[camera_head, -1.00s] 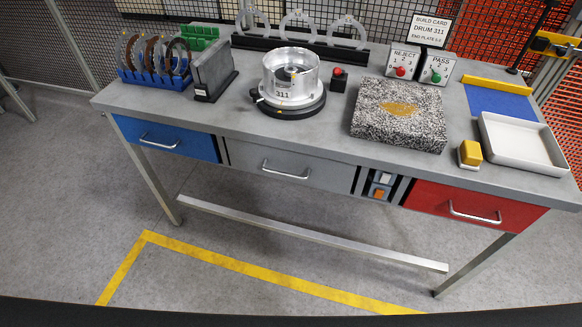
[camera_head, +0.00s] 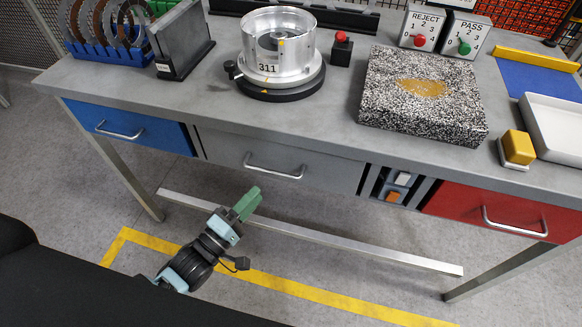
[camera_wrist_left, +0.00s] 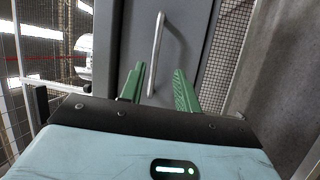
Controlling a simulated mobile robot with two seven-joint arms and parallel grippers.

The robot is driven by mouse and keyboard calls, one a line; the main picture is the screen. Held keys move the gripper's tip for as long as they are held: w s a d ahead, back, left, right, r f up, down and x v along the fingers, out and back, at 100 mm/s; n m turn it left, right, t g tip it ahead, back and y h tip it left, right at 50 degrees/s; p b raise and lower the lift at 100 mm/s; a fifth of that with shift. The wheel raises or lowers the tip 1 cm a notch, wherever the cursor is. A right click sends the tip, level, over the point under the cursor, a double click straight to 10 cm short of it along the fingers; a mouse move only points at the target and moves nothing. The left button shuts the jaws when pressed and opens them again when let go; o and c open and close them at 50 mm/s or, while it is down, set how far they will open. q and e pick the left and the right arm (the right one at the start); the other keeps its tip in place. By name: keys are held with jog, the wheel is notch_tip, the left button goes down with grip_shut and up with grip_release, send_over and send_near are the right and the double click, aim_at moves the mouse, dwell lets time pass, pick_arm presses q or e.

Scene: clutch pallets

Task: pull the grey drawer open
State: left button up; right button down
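The grey drawer (camera_head: 228,149) is in the middle of the workbench front, between the blue and red drawers. It looks shut, flush with the bench front. Its metal bar handle (camera_head: 273,171) is bare. My left gripper (camera_head: 248,203) is below and in front of this handle, apart from it, with green fingers pointing up toward the drawer. In the left wrist view the two green fingers (camera_wrist_left: 158,90) stand apart with nothing between them, and the handle (camera_wrist_left: 156,50) shows beyond and between them against the grey front (camera_wrist_left: 185,40). My right gripper is not in view.
The blue drawer (camera_head: 165,134) is left and the red drawer (camera_head: 455,206) right, both looking shut. A small open compartment (camera_head: 396,187) lies beside the grey drawer. A metal crossbar (camera_head: 330,241) runs low beneath the bench. The floor in front is clear.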

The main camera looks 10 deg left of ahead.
aim_at(275, 173)
pick_arm(q)
jog(key=x, duration=0.8)
jog(key=shift+w+d+r, duration=0.2)
jog(key=shift+w+r, duration=0.1)
jog(key=shift+r, duration=0.05)
grip_shut()
